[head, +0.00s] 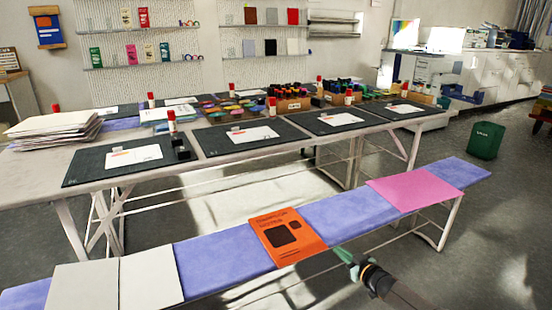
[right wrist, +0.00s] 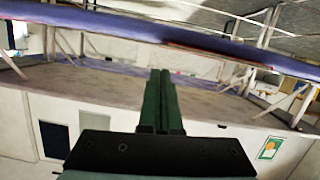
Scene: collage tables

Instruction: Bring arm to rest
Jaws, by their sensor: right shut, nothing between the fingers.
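My right gripper (head: 343,255) shows in the head view at the lower right, just in front of the near edge of the bench (head: 345,213) with the purple cover. It is close to the right corner of an orange book (head: 287,237) that lies on the bench. In the right wrist view the two dark green fingers (right wrist: 162,80) are together with nothing between them. The underside of a purple-edged bench (right wrist: 130,25) crosses the top of that view. My left gripper is in neither view.
A pink sheet (head: 415,190) and pale sheets (head: 150,277) lie on the bench. Behind it stands a long table (head: 180,172) with black mats, glue sticks and boxes of markers. A green bin (head: 486,140) stands on the floor at right. The floor (head: 490,235) at lower right is clear.

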